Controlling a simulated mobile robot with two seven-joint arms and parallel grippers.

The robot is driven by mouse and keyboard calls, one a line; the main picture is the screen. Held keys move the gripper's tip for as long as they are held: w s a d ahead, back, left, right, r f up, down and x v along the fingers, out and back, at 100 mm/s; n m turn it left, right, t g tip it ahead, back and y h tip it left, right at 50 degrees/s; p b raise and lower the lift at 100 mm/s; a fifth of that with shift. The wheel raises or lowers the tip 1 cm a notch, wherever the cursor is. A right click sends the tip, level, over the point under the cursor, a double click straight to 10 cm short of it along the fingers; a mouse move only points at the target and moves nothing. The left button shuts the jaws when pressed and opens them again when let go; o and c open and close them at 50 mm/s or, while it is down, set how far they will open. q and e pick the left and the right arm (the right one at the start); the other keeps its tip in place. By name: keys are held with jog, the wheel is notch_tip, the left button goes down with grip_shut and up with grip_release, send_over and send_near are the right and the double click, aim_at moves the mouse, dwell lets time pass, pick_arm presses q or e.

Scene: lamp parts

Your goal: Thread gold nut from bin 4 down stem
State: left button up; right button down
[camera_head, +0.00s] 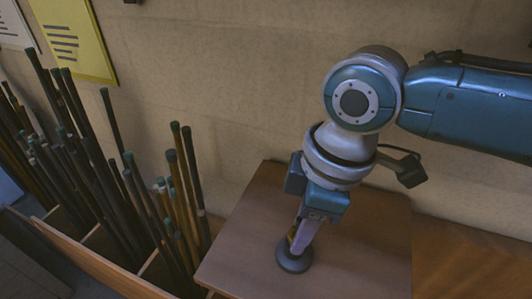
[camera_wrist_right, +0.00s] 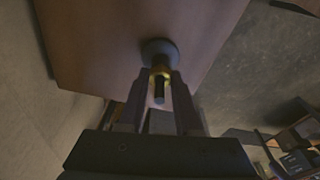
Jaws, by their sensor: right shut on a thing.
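A dark round lamp base (camera_head: 294,259) stands on the brown wooden table and also shows in the right wrist view (camera_wrist_right: 159,48). A dark stem (camera_wrist_right: 159,92) rises from it. The gold nut (camera_wrist_right: 161,71) is around the stem, close to the base, between my right fingertips. My right gripper (camera_head: 299,239) points down over the base and is shut on the gold nut; the fingers (camera_wrist_right: 161,78) lie on both sides of the stem. In the head view the fingers hide most of the stem and nut. My left gripper is not in view.
The table top (camera_head: 240,262) is otherwise clear. Left of it stands a wooden divided bin (camera_head: 95,262) with several upright dark rods (camera_head: 120,215) reaching above it. A plain wall (camera_head: 250,80) with a yellow sheet (camera_head: 85,40) is close behind.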

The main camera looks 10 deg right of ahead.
jog(key=shift+s+m+p, duration=0.1)
jog(key=shift+m+p, duration=0.7)
jog(key=shift+m, duration=0.1)
jog(key=shift+d+f+m+p, duration=0.15)
jog(key=shift+m+p, duration=0.15)
jog(key=shift+m, duration=0.2)
jog(key=shift+m+t+p, duration=0.3)
jog(key=shift+m+p, duration=0.2)
jog(key=m+p, duration=0.2)
jog(key=m, duration=0.1)
jog(key=shift+s+h, duration=0.1)
jog(key=shift+h, duration=0.2)
jog(key=shift+a+m+p, duration=0.2)
jog(key=shift+m+p, duration=0.2)
jog(key=shift+m, duration=1.1)
